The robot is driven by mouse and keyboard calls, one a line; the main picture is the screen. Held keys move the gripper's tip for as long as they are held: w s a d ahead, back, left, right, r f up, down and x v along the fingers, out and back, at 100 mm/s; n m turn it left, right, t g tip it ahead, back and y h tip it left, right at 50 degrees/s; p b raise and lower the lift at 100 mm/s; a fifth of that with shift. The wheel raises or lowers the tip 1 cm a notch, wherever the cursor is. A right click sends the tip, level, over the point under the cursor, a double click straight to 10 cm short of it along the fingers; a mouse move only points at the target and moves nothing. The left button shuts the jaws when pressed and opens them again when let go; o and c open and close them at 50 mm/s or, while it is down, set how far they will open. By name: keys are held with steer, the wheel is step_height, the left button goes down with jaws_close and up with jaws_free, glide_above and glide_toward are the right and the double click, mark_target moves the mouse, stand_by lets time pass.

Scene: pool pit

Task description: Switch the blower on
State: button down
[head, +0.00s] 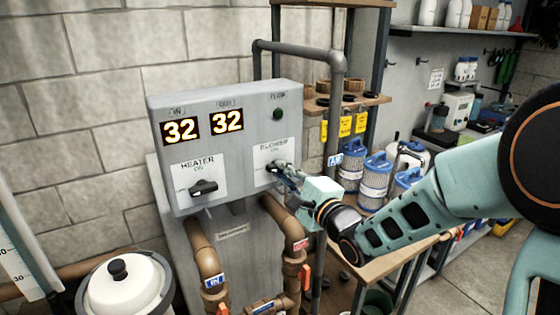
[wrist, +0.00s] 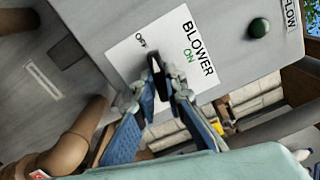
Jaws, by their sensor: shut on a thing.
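The blower switch (wrist: 155,64) is a dark knob on a white plate (wrist: 124,58) marked OFF, BLOWER and ON. In the head view the blower plate (head: 267,151) is on the right part of the grey control box (head: 240,150). My gripper (wrist: 157,84) is shut on the knob, one fingertip on each side. In the head view my gripper (head: 283,174) reaches the plate from the right and hides most of the knob. The exact angle of the knob is hard to tell.
The heater switch (head: 203,187) is left of the blower plate. Two displays (head: 181,130) read 32. A dark green flow lamp (head: 278,114) sits above the blower plate. Brown pipes (head: 207,255) run below the box.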

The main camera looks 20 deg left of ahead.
steer(key=m+p, duration=0.6)
steer(key=shift+r, duration=0.25)
steer(key=m, duration=0.3)
steer(key=shift+w+d+f, duration=0.1)
steer(key=shift+f, duration=0.2)
steer(key=m, duration=0.6)
steer(key=shift+r+m, duration=0.1)
steer(key=shift+m, duration=0.3)
steer(key=c, duration=1.9)
jaws_free()
steer(key=v, duration=0.7)
